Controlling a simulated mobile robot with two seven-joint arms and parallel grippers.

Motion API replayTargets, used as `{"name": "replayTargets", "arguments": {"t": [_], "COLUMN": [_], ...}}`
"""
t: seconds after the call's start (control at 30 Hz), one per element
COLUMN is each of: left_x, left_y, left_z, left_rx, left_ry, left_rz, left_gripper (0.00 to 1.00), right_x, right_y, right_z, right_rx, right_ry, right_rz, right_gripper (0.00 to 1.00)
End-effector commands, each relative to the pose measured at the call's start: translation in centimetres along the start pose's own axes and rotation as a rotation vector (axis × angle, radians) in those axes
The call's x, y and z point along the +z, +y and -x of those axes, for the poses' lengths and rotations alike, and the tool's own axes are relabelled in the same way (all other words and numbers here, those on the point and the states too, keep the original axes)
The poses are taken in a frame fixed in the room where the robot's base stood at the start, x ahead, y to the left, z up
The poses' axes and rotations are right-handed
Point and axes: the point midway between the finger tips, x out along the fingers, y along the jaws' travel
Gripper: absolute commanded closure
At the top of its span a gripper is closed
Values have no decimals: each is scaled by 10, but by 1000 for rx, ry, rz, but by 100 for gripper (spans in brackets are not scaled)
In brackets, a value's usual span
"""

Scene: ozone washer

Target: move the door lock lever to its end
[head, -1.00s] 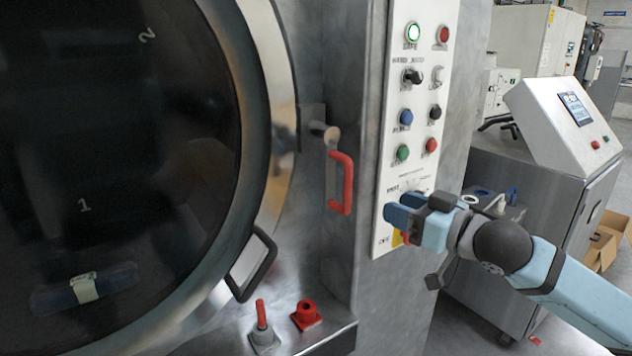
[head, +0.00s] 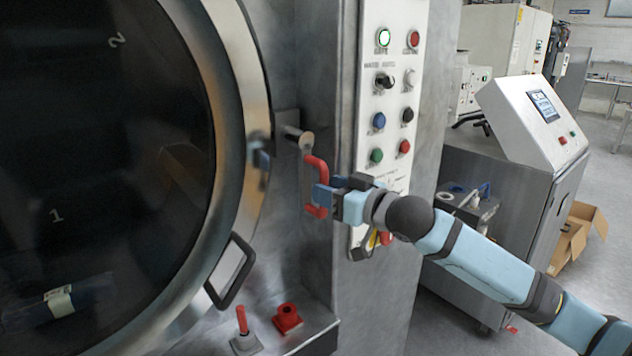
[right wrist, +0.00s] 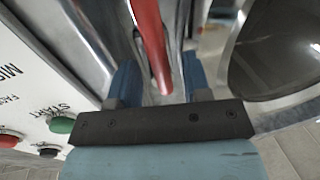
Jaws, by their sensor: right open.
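The door lock lever is a red handle (head: 321,170) hanging down from a round metal pivot (head: 306,140) beside the round door (head: 250,120). My right gripper (head: 318,195) is at the lower part of the red handle, with its blue fingers open. In the right wrist view the red handle (right wrist: 152,45) reaches down between the two blue fingers (right wrist: 158,82), with gaps visible on both sides. The fingers are not closed on it. My left gripper is not in view.
A white control panel (head: 392,110) with buttons and switches is right of the lever, close to my right arm. A black door handle (head: 232,270), a red-topped pin (head: 242,322) and a red fitting (head: 287,318) are below. A grey cabinet (head: 500,190) stands at right.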

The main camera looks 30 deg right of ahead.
Motion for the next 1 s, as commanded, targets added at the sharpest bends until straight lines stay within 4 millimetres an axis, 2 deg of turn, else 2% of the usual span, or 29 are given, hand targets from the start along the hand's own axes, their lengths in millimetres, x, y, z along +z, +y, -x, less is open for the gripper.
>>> {"name": "replayTargets", "arguments": {"t": [0.1, 0.3, 0.67, 0.8, 0.87, 1.0], "left_x": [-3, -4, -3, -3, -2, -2], "left_y": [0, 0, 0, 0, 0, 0], "left_z": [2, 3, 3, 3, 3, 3], "left_rx": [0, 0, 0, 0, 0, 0], "left_ry": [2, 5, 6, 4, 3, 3], "left_rz": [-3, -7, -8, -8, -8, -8], "left_gripper": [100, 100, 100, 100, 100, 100], "right_x": [-2, -1, 0, 0, 0, 0], "right_y": [0, 0, 0, 0, 0, 0], "right_z": [-17, -34, -38, -38, -38, -38], "right_rx": [0, 0, 0, 0, 0, 0], "right_ry": [1, 1, 0, 0, 0, 0], "right_rz": [1, 1, 2, 2, 2, 2], "right_gripper": [56, 56, 56, 88, 100, 100]}}
